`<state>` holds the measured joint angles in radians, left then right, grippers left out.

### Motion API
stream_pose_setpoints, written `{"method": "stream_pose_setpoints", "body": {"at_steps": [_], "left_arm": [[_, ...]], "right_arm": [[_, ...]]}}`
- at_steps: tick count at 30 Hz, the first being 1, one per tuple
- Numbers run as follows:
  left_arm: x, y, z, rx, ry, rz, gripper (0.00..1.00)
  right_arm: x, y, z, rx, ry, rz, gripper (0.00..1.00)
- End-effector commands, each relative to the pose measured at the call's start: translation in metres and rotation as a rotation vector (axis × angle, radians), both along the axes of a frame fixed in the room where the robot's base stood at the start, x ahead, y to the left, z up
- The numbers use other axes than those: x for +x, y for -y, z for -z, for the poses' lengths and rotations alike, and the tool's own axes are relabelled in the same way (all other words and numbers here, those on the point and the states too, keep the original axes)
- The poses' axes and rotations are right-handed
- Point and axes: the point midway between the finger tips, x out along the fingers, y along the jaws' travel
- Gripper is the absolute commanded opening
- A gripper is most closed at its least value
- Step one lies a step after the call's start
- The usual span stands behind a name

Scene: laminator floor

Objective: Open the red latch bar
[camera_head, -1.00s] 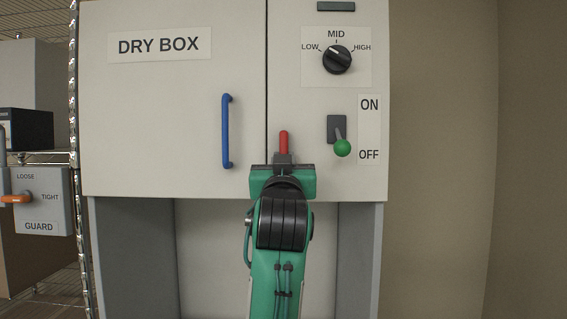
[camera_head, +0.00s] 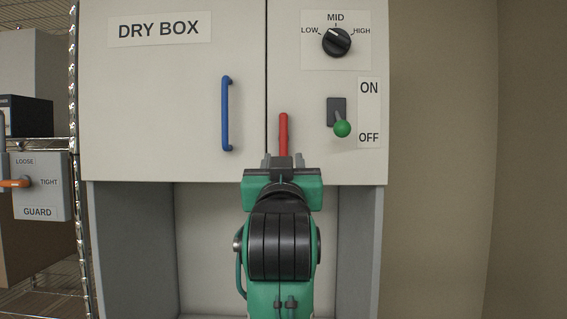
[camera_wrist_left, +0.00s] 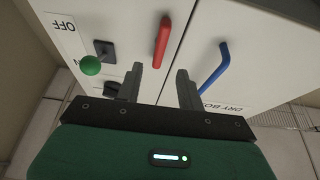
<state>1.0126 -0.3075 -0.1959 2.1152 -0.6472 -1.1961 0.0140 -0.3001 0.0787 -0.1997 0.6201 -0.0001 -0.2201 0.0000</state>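The red latch bar (camera_head: 283,135) stands upright at the seam between the dry box door (camera_head: 180,85) and the control panel beside it. It also shows in the left wrist view (camera_wrist_left: 162,42). My left gripper (camera_head: 283,160) is in front of the cabinet, at the bar's lower end in the head view, where it hides that end. In the left wrist view its two fingers (camera_wrist_left: 160,85) are spread, with nothing between them. The bar lies beyond the fingertips, clear of them. My right gripper is in neither view.
A blue handle (camera_head: 226,113) is on the door left of the bar. To the right are a green-knobbed switch lever (camera_head: 342,128) and a black dial (camera_head: 337,42). A wire rack with a guard box (camera_head: 40,190) stands at left. Below the cabinet is an open recess.

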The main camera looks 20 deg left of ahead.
Motion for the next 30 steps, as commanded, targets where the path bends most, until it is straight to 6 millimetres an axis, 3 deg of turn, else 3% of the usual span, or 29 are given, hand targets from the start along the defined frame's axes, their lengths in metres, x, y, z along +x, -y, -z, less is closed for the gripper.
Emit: {"method": "stream_pose_setpoints", "body": {"at_steps": [6, 11, 25, 28, 30], "left_arm": [[-0.032, 0.01, 0.016, -0.001, 0.0, 0.001, 0.38], [-0.041, 0.013, 0.019, 0.0, -0.001, 0.001, 0.38], [-0.041, 0.012, 0.02, 0.001, -0.005, 0.0, 0.38], [-0.034, 0.01, 0.036, 0.001, -0.037, 0.003, 0.38], [-0.024, 0.007, 0.059, 0.001, -0.083, 0.009, 0.38]], "right_arm": [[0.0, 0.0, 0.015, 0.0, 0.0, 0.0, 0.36], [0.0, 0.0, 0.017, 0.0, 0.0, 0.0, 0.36], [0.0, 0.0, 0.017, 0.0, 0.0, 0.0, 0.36], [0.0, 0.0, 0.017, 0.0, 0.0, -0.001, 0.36], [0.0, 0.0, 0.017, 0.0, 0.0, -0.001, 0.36]]}}
